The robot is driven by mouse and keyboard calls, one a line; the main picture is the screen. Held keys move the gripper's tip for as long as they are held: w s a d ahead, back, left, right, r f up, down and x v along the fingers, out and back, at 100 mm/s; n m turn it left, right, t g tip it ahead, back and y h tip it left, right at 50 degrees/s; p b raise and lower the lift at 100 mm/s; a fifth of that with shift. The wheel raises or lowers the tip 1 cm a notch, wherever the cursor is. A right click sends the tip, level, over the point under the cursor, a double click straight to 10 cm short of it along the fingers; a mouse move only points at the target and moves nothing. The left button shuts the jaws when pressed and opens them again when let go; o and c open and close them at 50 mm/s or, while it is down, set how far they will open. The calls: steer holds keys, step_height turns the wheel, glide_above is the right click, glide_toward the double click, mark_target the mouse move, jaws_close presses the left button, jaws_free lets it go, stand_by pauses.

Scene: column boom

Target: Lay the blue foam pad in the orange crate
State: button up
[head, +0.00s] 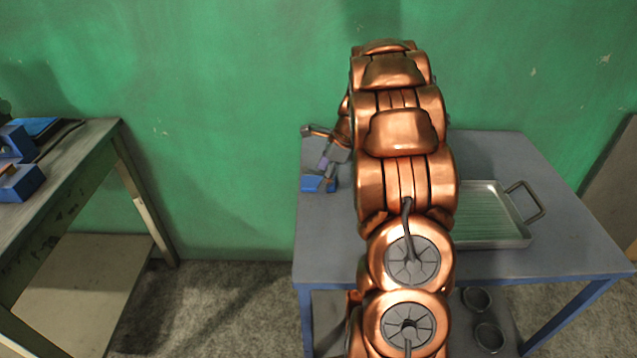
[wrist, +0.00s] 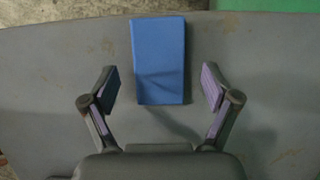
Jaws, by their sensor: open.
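The blue foam pad (wrist: 160,60) is a flat blue rectangle lying on the grey tabletop. In the head view it shows as a small blue patch (head: 312,184) near the table's left edge, partly covered by my gripper (head: 325,168). In the wrist view my gripper (wrist: 160,88) is open, with one finger on each side of the pad's near part. Both fingers stand apart from the pad, and nothing is held. I cannot make out an orange crate in either view; my copper arm hides much of the table's middle.
A metal tray with a handle (head: 490,215) stands on the right of the grey table (head: 500,150). Round cups (head: 488,336) sit on the shelf below. Another table (head: 85,150) at the left holds blue items (head: 20,182). A green wall (head: 220,100) stands behind.

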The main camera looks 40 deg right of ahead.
mark_target(310, 188)
steer(key=shift+a+f, duration=0.15)
steer(key=shift+f, duration=0.2)
steer(key=c, duration=1)
steer(key=shift+c, duration=0.2)
steer(key=shift+w+r, duration=0.1)
steer(key=shift+r, duration=0.05)
steer(key=shift+r, duration=1.7)
steer(key=shift+s+a+b, duration=0.2)
steer(key=shift+s+a, duration=0.2)
steer(key=shift+a, duration=0.2)
steer(key=shift+s+a+b, duration=0.15)
steer(key=shift+s+a, duration=0.2)
steer(key=shift+a, duration=0.2)
steer(key=s+a, duration=0.2)
steer(key=a, duration=0.1)
steer(key=s+a+r, duration=0.1)
steer(key=s+a, duration=0.1)
steer(key=a, duration=0.2)
steer(key=s+a+b, duration=0.1)
steer(key=s+a, duration=0.2)
steer(key=a, duration=0.1)
steer(key=shift+s+a+r, duration=0.1)
steer(key=shift+r, duration=0.05)
